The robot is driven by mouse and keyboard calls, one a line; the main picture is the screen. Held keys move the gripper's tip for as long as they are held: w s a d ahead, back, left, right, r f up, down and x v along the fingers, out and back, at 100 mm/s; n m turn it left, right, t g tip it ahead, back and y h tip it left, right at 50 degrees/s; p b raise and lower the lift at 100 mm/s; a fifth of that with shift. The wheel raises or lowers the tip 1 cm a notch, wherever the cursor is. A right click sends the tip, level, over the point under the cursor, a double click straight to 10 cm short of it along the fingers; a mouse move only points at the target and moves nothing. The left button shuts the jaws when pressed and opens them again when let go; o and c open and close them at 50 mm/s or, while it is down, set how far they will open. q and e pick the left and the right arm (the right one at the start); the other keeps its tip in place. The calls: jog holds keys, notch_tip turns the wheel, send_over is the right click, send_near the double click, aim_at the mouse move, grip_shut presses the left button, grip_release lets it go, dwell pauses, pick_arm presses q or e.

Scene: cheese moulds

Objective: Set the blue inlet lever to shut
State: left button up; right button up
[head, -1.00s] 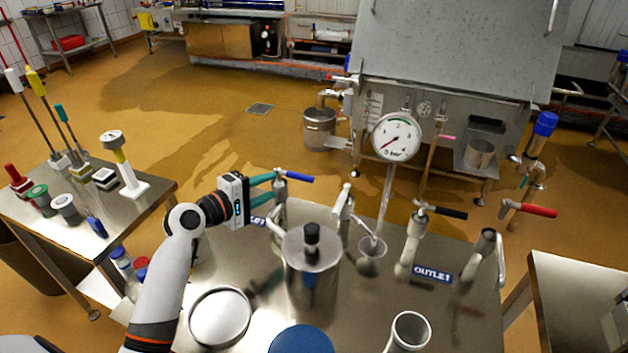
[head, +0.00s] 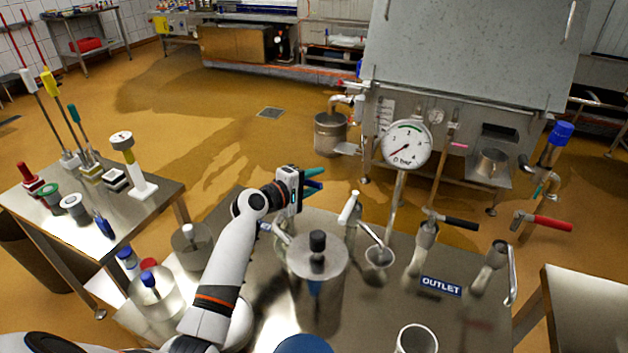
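My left gripper (head: 317,179) reaches over the far edge of the steel table, its teal fingers apart and pointing right. No blue handle shows clearly at the fingers, so I cannot tell whether they touch the lever or how it is set. The gripper and wrist cover the place of the inlet valve's top. My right gripper is not in view.
A lidded steel pot (head: 318,258) stands just in front of the gripper. A white-handled valve (head: 350,208), the pressure gauge (head: 406,146), the black-handled outlet valve (head: 427,240) and a red lever (head: 545,222) are to the right. A tool table (head: 60,255) is left.

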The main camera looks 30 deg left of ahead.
pick_arm(q)
jog(key=shift+w, duration=0.1)
grip_shut()
dwell(0.3)
